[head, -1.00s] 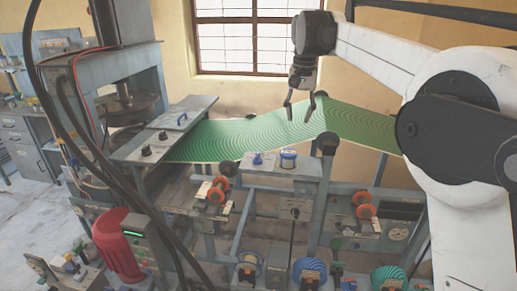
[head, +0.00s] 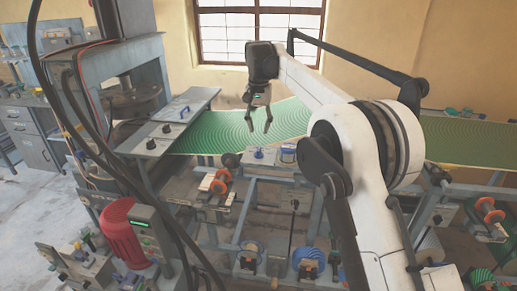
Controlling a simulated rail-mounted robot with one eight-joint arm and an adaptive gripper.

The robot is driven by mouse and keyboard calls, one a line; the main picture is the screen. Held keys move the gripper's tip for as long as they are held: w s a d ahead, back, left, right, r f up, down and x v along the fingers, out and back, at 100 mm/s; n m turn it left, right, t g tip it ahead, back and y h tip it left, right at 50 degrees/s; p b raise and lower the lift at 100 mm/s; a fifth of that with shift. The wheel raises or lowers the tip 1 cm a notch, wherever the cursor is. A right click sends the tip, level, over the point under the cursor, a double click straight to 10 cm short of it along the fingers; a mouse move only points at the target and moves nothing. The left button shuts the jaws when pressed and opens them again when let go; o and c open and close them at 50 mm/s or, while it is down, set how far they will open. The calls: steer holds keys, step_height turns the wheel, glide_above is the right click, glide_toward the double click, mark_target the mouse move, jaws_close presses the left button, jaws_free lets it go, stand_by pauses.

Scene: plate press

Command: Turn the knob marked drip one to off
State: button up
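No marking reading "drip one" is legible, so I cannot tell which knob carries it. Two small dark knobs, a nearer one (head: 152,144) and a farther one (head: 167,129), sit on the grey table plate (head: 140,157) beside the press. A small blue fitting (head: 259,153) stands on the frame below the green sheet; its kind is unclear. My gripper (head: 259,126) is open and empty, fingers pointing down, in front of the green sheet (head: 215,136) in the picture. It appears apart from the knobs, to their right. My arm hides part of the frame at centre right.
A tall press (head: 135,93) stands at left, with dark cables hanging before it. A red motor (head: 119,235) is at lower left. Orange-red spools (head: 221,180) and blue-rimmed parts (head: 309,262) sit low on the frame.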

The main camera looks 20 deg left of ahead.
mark_target(259, 149)
step_height(259, 149, down, 9)
steer(key=shift+f+p, duration=0.15)
steer(key=shift+p, duration=0.45)
jaws_close()
